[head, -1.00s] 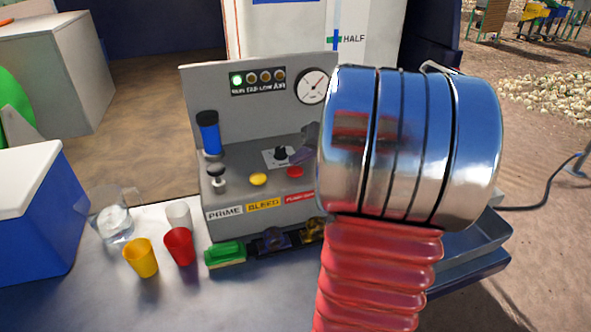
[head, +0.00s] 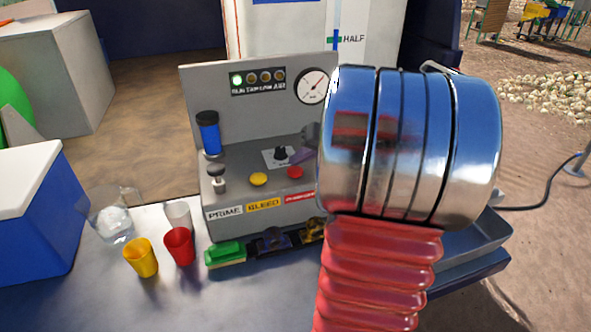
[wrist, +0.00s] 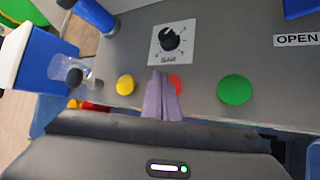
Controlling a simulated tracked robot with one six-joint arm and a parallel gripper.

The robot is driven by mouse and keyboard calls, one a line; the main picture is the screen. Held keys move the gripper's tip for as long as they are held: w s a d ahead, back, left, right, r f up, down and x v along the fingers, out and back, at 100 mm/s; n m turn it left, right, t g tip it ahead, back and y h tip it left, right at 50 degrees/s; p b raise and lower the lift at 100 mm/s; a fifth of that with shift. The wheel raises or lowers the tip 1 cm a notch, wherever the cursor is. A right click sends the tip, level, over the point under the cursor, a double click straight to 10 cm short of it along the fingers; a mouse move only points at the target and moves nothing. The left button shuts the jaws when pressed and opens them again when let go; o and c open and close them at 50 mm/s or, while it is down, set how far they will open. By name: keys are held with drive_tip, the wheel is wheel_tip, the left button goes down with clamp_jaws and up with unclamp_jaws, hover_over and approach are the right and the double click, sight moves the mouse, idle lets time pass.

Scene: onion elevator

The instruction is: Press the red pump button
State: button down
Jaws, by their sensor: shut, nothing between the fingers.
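The red button (head: 295,172) sits on the sloping top of the grey control panel (head: 245,220), to the right of the yellow button (head: 258,179). In the wrist view the red button (wrist: 177,84) is partly hidden behind my fingers.
The yellow button (wrist: 125,84) and a green button (wrist: 235,90) flank the red one. A black dial (wrist: 170,38) is behind it. Cups, a jug (head: 112,215) and a green brush (head: 225,253) stand left and in front. A gauge (head: 313,86) is on the back plate.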

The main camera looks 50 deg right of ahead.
sight(299, 171)
drive_tip(key=shift+f, duration=0.9)
idle(1.2)
drive_tip(key=shift+r, duration=1)
drive_tip(key=shift+r, duration=2.55)
